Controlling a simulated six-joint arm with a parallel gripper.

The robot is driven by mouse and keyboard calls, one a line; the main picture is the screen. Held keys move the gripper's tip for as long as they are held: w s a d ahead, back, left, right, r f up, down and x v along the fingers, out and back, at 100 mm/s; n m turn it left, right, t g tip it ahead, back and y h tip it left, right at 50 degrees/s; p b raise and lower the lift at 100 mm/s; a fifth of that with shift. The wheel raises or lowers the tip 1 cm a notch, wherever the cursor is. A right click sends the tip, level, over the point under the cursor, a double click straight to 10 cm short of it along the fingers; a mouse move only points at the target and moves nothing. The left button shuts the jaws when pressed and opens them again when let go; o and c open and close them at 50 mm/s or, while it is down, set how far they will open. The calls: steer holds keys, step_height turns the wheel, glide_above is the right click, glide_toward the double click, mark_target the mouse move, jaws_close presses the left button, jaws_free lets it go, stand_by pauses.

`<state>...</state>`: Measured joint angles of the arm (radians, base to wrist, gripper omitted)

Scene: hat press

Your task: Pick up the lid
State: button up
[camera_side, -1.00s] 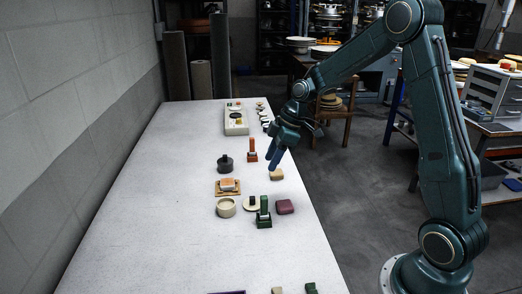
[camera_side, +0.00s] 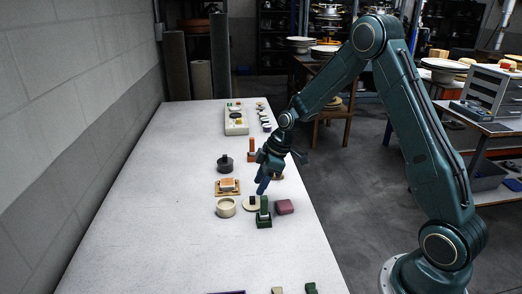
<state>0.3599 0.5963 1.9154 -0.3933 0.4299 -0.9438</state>
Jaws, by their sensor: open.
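The lid (camera_side: 246,206), a flat cream disc with a dark upright knob, lies on the white table right of a round cream pot (camera_side: 225,208). The pot is open at the top. My gripper (camera_side: 262,191) points down just above and slightly right of the lid's knob in the side view. It is open, with nothing seen between the fingers. I cannot tell whether the fingertips touch the knob.
A dark green block stand (camera_side: 264,219) stands close to the lid's right, with a maroon block (camera_side: 285,207) beyond. A dark knobbed pot (camera_side: 225,165), an orange-and-white block on a wooden tray (camera_side: 228,193) and an orange upright (camera_side: 251,148) are nearby. The table's left side is clear.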

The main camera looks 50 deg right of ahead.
mark_target(253, 197)
steer(key=shift+x, duration=2.6)
steer(key=shift+a, duration=0.1)
jaws_close()
